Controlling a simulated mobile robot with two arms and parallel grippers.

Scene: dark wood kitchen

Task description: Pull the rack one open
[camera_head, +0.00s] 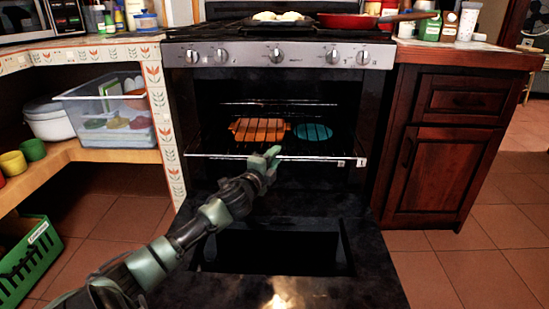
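The oven's door (370,250) hangs down, fully open. Inside, a lower wire rack (215,156) has its front rail across the oven opening. An upper rack (250,103) shows deeper in the dark; no label tells which is rack one. An orange dish (258,129) and a teal round dish (312,132) rest on the lower rack. My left gripper (273,153) is at the middle of the lower rack's front rail and overlaps it in the picture. Whether it touches the rail, and whether its fingers are open or shut, is too small to tell. My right gripper is not in view.
The stovetop above holds a red pan (350,21) and a pan with pale food (278,17). A wooden cabinet (445,155) stands right of the oven. Shelves on the left hold a clear bin (110,110). A green crate (30,260) stands on the floor. Floor at right is clear.

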